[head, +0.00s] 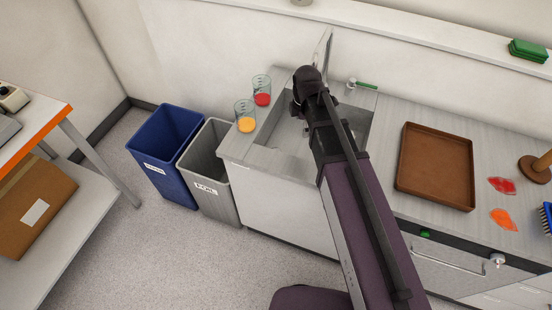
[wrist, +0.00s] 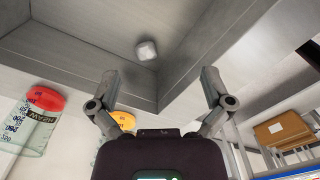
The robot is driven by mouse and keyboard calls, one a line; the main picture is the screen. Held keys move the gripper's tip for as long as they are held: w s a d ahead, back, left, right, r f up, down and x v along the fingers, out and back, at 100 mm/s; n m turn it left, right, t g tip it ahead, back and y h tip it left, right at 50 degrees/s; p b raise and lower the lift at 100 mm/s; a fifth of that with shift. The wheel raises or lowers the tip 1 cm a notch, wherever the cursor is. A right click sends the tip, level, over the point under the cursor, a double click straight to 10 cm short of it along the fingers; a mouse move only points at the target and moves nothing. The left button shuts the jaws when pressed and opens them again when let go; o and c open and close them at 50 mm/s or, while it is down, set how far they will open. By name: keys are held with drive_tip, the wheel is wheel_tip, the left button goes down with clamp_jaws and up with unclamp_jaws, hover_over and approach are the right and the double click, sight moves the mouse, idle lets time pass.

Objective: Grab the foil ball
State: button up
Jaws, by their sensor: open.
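A small, pale, rounded block that looks like the foil ball (wrist: 147,50) lies on a grey surface in the wrist view, apparently inside the sink (head: 290,140). It does not show in the head view, where my arm covers much of the sink. My gripper (wrist: 158,75) is open and empty. Its two fingers stand wide apart, with the ball beyond their tips and between them, slightly to the left.
Beakers with red (head: 262,98) and orange (head: 246,125) contents stand left of the sink, near the faucet (head: 322,50). A brown tray (head: 436,167) lies on the counter to the right. Blue (head: 165,150) and grey (head: 208,170) bins stand on the floor at left.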

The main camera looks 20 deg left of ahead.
drive_tip(key=a+f+n+b, duration=0.2)
drive_tip(key=a+f+n, duration=0.1)
drive_tip(key=a+n, duration=0.3)
drive_tip(key=s+a, duration=0.1)
drive_tip(key=a, duration=0.1)
drive_tip(key=shift+a, duration=0.3)
drive_tip(key=shift+f, duration=0.15)
wheel_tip(320, 180, down, 8)
drive_tip(key=b, duration=0.9)
drive_tip(key=shift+f, duration=0.25)
drive_tip(key=shift+f, duration=0.1)
drive_tip(key=shift+f+b, duration=2.5)
drive_tip(key=shift+b, duration=0.1)
drive_tip(key=shift+d, duration=0.1)
drive_tip(key=c, duration=1)
